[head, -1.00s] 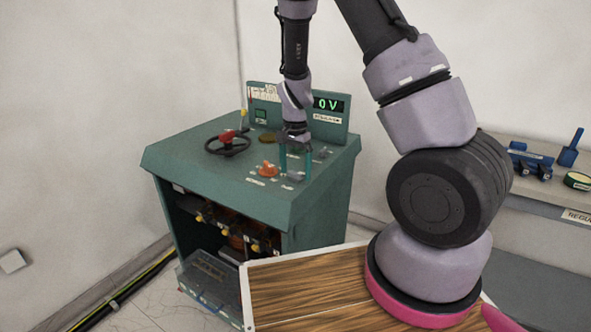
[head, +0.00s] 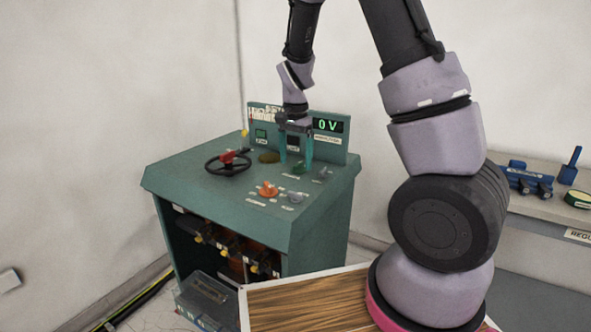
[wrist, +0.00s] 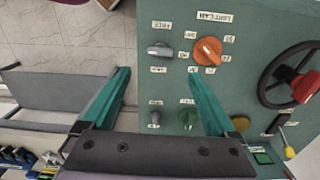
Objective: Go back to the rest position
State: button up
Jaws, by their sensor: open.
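My gripper (head: 296,147) is open and empty above the top of the green control cabinet (head: 190,172), in front of its upright display panel. In the wrist view my gripper (wrist: 155,92) shows two teal fingers spread wide apart, with nothing between them. Past the fingertips are an orange knob (wrist: 207,50) and a grey knob (wrist: 160,50). A green knob (wrist: 188,117) and a smaller grey knob (wrist: 154,117) lie nearer the palm. No finger appears to touch a knob, but the exact height is hard to tell.
A black handwheel with a red hub (head: 228,158) stands on the cabinet's left side. The display (head: 328,125) reads 0 V. A wooden board (head: 300,302) is in front. A side bench (head: 540,205) at right holds blue tools (head: 527,178).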

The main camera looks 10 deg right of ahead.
jog(key=shift+r, duration=0.15)
jog(key=s+d+r+n+t+y, duration=0.15)
jog(key=s+r, duration=0.25)
jog(key=r, duration=0.4)
jog(key=s+d+r+n+t+y, duration=0.15)
jog(key=s+r, duration=0.25)
jog(key=r, duration=0.5)
jog(key=s+d+r+n+t, duration=0.1)
jog(key=s+r+t, duration=0.1)
jog(key=s, duration=0.4)
jog(key=s+d+r+n+t+h, duration=0.1)
jog(key=s+d+r+t, duration=0.1)
jog(key=s+r, duration=0.3)
jog(key=shift+s+r, duration=0.3)
jog(key=shift+s, duration=0.75)
